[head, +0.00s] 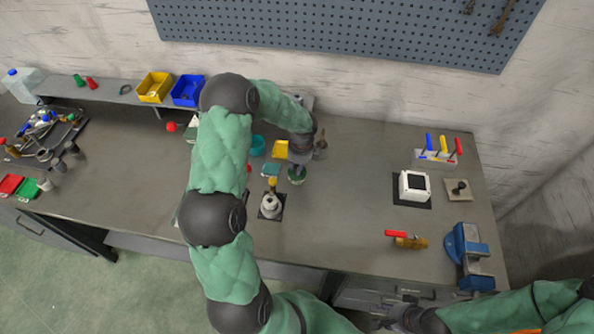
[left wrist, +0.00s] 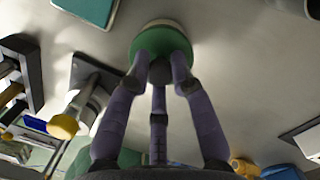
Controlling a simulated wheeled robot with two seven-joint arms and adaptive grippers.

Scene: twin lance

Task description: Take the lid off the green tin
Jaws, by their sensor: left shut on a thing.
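The green lid (left wrist: 150,42) with a dark knob shows at the top middle of the left wrist view. A pale rim (left wrist: 165,23) shows just past the lid's far edge. Whether the lid sits on the tin or is raised cannot be told. My left gripper (left wrist: 160,76) has its fingers closed around the knob. In the head view the green tin (head: 297,178) is a small green and pale patch, mostly hidden under my left gripper (head: 299,166). My right gripper (head: 390,318) is at the bottom edge, low and far from the tin; its fingers are unclear.
A metal piece on a dark pad (head: 270,207) stands close left of the tin. A yellow block (head: 281,149) and a teal object (head: 257,145) lie behind it. A white box (head: 415,186) and a blue vise (head: 468,250) stand right. The bench between is clear.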

